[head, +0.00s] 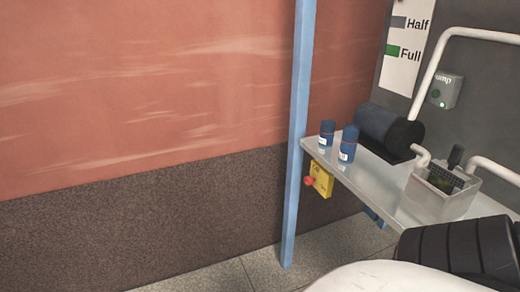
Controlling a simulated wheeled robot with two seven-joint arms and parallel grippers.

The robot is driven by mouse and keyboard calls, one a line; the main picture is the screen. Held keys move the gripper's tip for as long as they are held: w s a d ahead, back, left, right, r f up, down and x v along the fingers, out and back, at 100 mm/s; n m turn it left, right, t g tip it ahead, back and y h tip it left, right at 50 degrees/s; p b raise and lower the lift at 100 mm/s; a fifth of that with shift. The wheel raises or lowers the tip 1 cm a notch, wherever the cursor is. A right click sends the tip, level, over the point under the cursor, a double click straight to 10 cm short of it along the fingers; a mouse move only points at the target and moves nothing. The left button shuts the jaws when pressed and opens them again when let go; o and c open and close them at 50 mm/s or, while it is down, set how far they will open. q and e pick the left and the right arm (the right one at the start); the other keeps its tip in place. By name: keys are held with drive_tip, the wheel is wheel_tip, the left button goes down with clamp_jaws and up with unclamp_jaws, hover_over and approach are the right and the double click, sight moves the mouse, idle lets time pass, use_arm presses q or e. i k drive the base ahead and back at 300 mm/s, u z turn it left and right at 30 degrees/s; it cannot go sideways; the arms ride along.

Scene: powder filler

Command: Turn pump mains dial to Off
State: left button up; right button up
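The pump mains dial appears to be on a small grey box (446,90) on the dark wall at the upper right of the head view. Its label is partly cut or angled and reads "ump". A small green glowing spot (437,93) shows on the box's face. The dial's exact setting is too small to read. Neither of my grippers shows in the head view. A black ribbed part and a white surface at the bottom right seem to be parts of my own body.
A metal shelf (352,181) holds two blue jars (348,143), a dark cylinder (376,124) and a grey bin (430,204). A yellow box with a red button (321,180) hangs below. White pipes (425,75) run beside the pump box. A blue post (297,135) stands left.

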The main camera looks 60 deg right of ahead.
sight(308, 181)
drive_tip(key=z, duration=0.7)
drive_tip(key=i, duration=1.4)
drive_tip(key=z, duration=1.15)
